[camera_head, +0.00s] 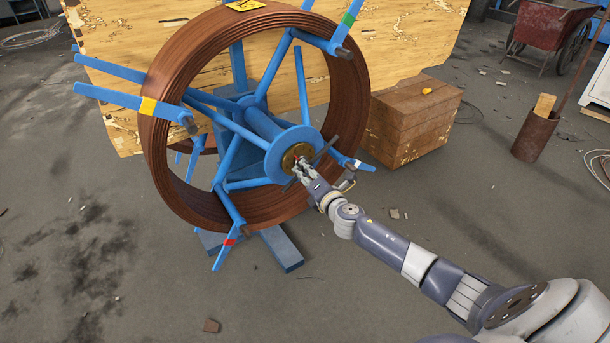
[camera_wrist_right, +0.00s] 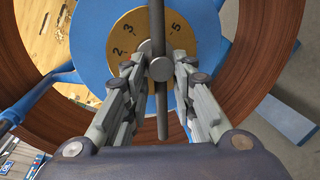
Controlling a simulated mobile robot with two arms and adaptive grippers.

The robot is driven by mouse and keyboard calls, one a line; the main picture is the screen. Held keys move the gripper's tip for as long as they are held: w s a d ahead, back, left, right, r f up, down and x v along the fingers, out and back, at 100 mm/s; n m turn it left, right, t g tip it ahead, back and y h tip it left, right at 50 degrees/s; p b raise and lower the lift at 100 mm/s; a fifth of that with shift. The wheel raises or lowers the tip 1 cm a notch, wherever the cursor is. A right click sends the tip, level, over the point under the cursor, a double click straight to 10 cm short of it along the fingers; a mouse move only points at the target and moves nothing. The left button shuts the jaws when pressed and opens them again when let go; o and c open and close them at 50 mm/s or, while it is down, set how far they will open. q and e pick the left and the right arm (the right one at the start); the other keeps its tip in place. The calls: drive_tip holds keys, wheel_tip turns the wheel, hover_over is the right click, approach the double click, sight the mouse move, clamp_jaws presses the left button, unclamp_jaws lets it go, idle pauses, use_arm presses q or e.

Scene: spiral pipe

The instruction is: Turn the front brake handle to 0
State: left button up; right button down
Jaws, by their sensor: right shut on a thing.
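The front brake handle is a dark grey rod (camera_wrist_right: 162,115) through a round grey hub, standing upright in the right wrist view. Its upper end covers the dial between the 3 and the 5. The brass dial (camera_wrist_right: 127,40) shows 2, 3 and 5; its lower part, with any 0, is hidden. In the head view the dial (camera_head: 293,153) sits on the blue reel hub, with the handle (camera_head: 328,148) slanting across it. My right gripper (camera_head: 302,168) is at the dial, its two fingers on either side of the handle's hub (camera_wrist_right: 159,68), shut on it. My left gripper is not in view.
The blue reel spokes (camera_head: 232,213) and copper-brown pipe coil (camera_head: 358,75) surround the hub. A wooden crate (camera_head: 410,130) stands right of the coil, with a rusty cylinder (camera_head: 535,135) farther right. A worn yellow board (camera_head: 110,40) is behind. The front floor is mostly clear.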

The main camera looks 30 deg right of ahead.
use_arm(q)
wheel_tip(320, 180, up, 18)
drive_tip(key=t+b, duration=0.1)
drive_tip(key=b, duration=0.4)
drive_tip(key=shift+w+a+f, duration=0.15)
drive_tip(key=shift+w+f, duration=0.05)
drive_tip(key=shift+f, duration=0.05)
use_arm(e)
drive_tip(key=n, duration=0.4)
drive_tip(key=n+t, duration=0.1)
drive_tip(key=n, duration=0.3)
drive_tip(key=d+f+n+t+h, duration=0.1)
drive_tip(key=n, duration=0.3)
use_arm(q)
drive_tip(key=shift+b, duration=0.3)
use_arm(e)
drive_tip(key=shift+d+n, duration=0.15)
drive_tip(key=shift+n, duration=0.15)
drive_tip(key=c, duration=1.5)
unclamp_jaws()
drive_tip(key=shift+c, duration=0.2)
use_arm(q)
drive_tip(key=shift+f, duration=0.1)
use_arm(e)
drive_tip(key=s+a, duration=0.2)
drive_tip(key=s, duration=0.9)
drive_tip(key=shift+s+f, duration=0.4)
